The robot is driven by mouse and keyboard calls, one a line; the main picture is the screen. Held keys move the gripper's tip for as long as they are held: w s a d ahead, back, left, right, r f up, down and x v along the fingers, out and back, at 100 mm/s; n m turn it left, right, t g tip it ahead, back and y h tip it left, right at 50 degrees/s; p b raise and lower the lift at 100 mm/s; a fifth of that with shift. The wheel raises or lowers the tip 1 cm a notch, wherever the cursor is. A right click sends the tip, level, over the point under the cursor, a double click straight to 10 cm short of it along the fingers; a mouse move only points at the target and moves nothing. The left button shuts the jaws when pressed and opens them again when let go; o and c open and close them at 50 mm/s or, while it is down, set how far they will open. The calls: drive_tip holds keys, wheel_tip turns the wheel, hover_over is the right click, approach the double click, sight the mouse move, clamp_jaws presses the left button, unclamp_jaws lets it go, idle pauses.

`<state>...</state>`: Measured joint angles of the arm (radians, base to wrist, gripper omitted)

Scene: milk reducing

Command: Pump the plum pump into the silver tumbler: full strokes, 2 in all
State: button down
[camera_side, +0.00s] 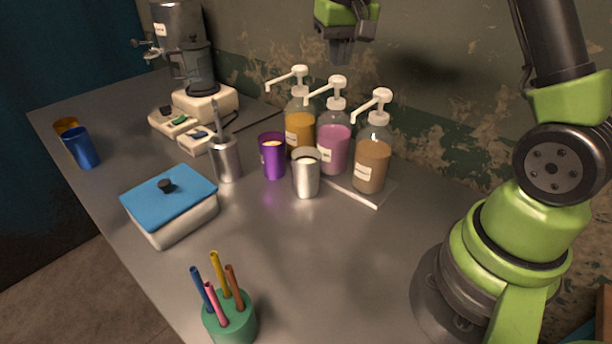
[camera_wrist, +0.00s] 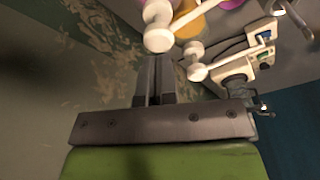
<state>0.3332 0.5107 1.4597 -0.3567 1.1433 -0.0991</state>
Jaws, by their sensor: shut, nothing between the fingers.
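The plum pump is the middle bottle (camera_side: 335,148), with pink-plum liquid and a white pump head (camera_side: 338,82) that stands raised. The silver tumbler (camera_side: 306,178) stands upright in front of the bottles, below that pump's spout tip in the side view; I cannot tell if it is exactly under it. Its inside cannot be made out. My gripper (camera_side: 342,60) is shut and empty, in the air above the plum pump head and apart from it. In the wrist view, my shut fingers (camera_wrist: 153,80) point toward white pump heads (camera_wrist: 158,38).
An amber pump bottle (camera_side: 300,132) stands left of the plum one and a brown one (camera_side: 372,165) right. A purple cup (camera_side: 272,160) and a utensil holder (camera_side: 226,160) stand left of the tumbler. A blue-lidded box (camera_side: 172,200) and pen holder (camera_side: 230,320) are nearer.

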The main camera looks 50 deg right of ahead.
sight(338, 77)
drive_tip(key=shift+f, duration=0.15)
idle(0.4)
drive_tip(key=shift+f, duration=1.65)
drive_tip(key=shift+r, duration=1.8)
drive_tip(key=shift+f, duration=0.15)
drive_tip(key=shift+f, duration=1.7)
drive_tip(key=shift+r, duration=1.85)
